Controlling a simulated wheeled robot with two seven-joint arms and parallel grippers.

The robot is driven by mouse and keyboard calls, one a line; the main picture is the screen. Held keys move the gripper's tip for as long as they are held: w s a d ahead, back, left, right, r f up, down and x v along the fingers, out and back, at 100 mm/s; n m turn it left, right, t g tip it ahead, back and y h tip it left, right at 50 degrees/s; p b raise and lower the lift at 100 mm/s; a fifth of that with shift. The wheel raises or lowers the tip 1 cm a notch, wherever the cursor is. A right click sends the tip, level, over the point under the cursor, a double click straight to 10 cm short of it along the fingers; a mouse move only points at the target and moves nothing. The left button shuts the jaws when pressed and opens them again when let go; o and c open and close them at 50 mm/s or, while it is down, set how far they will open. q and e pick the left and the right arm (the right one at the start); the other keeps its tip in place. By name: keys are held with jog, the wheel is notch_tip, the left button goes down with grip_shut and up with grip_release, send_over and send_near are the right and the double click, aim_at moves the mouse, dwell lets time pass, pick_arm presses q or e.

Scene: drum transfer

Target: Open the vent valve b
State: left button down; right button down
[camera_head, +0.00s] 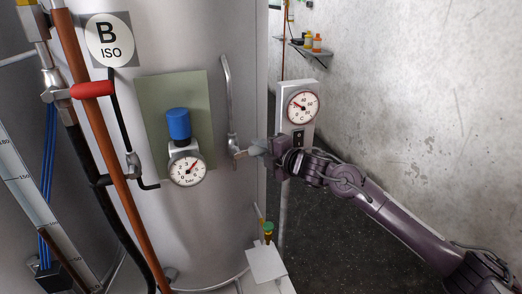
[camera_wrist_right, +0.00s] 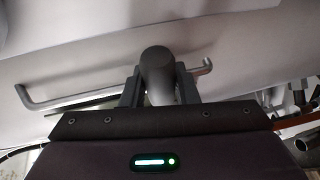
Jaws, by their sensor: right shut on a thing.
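The tank (camera_head: 215,235) marked B ISO fills the left and middle of the head view. A blue knob (camera_head: 179,123) sits above a round gauge (camera_head: 187,169) on the tank's green panel. A red lever handle (camera_head: 92,90) shows left of the panel. My right gripper (camera_head: 262,148) is at the tank's right side, by the lower end of a bent metal bar (camera_head: 226,90). In the right wrist view, its two fingers are shut on a grey round-ended cylinder (camera_wrist_right: 157,65), in front of the bar. I cannot tell whether this cylinder is vent valve b. My left gripper is out of view.
A second gauge (camera_head: 302,106) on a grey post stands just behind my right gripper. A white plate (camera_head: 266,263) with a green-topped fitting (camera_head: 268,228) is below. An orange pipe (camera_head: 105,145) and dark hoses run along the left. Floor at the right is clear.

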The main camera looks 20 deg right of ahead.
aim_at(255, 146)
jog(key=shift+r+n+g+h+p, duration=0.3)
jog(key=shift+r+n+p, duration=0.05)
jog(key=shift+r+n, duration=0.35)
jog(key=shift+a+r+n+h+p, duration=0.35)
jog(key=shift+r+n+h, duration=0.3)
jog(key=shift+n, duration=0.25)
jog(key=shift+a+r+n+g+h, duration=0.3)
jog(key=shift+a+r+n+h, duration=0.25)
jog(key=shift+r+n+h, duration=0.5)
jog(key=shift+a+r+n+h, duration=0.25)
jog(key=shift+a+n+h, duration=0.35)
jog(key=shift+n, duration=0.45)
jog(key=shift+a+r+n+h+b, duration=0.2)
jog(key=shift+a+n+h+b, duration=0.2)
jog(key=shift+a+n, duration=0.15)
jog(key=shift+s+a+r+n+h+b, duration=0.1)
jog(key=shift+a+r+n+h+b, duration=0.05)
jog(key=shift+a+n+h+b, duration=0.6)
jog(key=shift+s+a+r+n+h+b, duration=0.15)
jog(key=shift+a+n+h+b, duration=0.3)
jog(key=shift+n, duration=0.45)
jog(key=shift+w+a, duration=0.1)
jog(key=shift+a, duration=0.05)
jog(key=c, duration=1.1)
grip_release()
